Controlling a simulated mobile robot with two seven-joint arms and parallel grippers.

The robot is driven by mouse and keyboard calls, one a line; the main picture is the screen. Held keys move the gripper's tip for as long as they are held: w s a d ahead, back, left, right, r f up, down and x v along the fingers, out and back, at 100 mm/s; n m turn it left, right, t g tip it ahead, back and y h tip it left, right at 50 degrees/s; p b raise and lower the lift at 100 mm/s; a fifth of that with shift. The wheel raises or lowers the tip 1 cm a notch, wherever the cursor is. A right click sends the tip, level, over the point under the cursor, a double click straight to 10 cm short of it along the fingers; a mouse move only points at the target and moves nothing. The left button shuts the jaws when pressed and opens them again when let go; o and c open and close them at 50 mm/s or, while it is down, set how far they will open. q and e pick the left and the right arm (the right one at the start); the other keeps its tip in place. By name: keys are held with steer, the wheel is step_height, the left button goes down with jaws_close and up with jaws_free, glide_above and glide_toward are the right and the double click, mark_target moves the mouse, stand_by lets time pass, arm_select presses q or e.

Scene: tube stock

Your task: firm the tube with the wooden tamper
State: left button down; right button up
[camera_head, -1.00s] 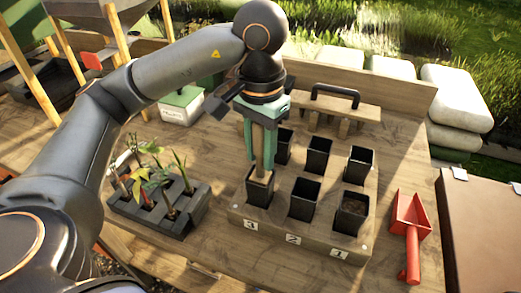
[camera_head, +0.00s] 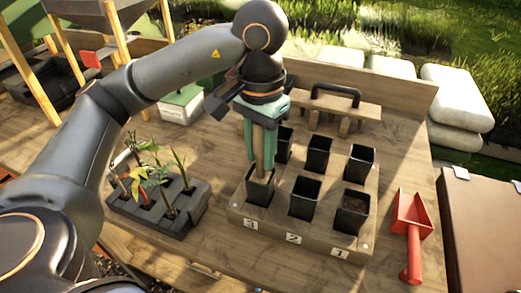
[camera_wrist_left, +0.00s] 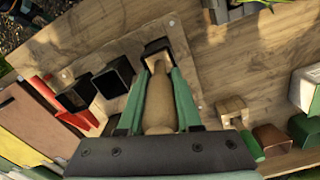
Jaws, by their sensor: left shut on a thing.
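My left gripper (camera_head: 262,148) has green fingers and is shut on the wooden tamper (camera_head: 259,158), which it holds nearly upright. The tamper's lower end is at the mouth of the black square tube (camera_head: 259,195) behind the label 3; how deep it reaches is hidden. In the left wrist view, the pale tamper (camera_wrist_left: 160,105) lies between the fingers and points to a dark tube (camera_wrist_left: 157,48). The tube at 2 (camera_head: 304,203) looks dark and empty. The tube at 1 (camera_head: 351,220) holds brown soil. My right gripper is not in view.
The tubes stand in a wooden rack (camera_head: 275,232), with more black tubes (camera_head: 317,158) in its back row. A seedling tray (camera_head: 185,212) is to the left, a red scoop (camera_head: 410,225) to the right. A wooden stand with a black handle (camera_head: 335,92) is behind.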

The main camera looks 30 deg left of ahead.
mark_target(260, 131)
arm_select(q)
steer(key=shift+f+b, duration=0.3)
steer(key=shift+b, duration=0.05)
stand_by(0.7)
steer(key=shift+s+f, duration=0.1)
stand_by(0.8)
steer(key=shift+r+p, duration=0.6)
steer(key=shift+r, duration=0.05)
steer(key=shift+r+p, duration=0.7)
steer(key=shift+r, duration=0.15)
steer(key=shift+r+p, duration=0.45)
steer(key=shift+r, duration=0.05)
steer(key=shift+r+p, duration=0.65)
steer(key=shift+r, duration=0.15)
steer(key=shift+r+p, duration=2.6)
steer(key=shift+r, duration=0.3)
steer(key=shift+w+f, duration=0.15)
steer(key=shift+w, duration=0.05)
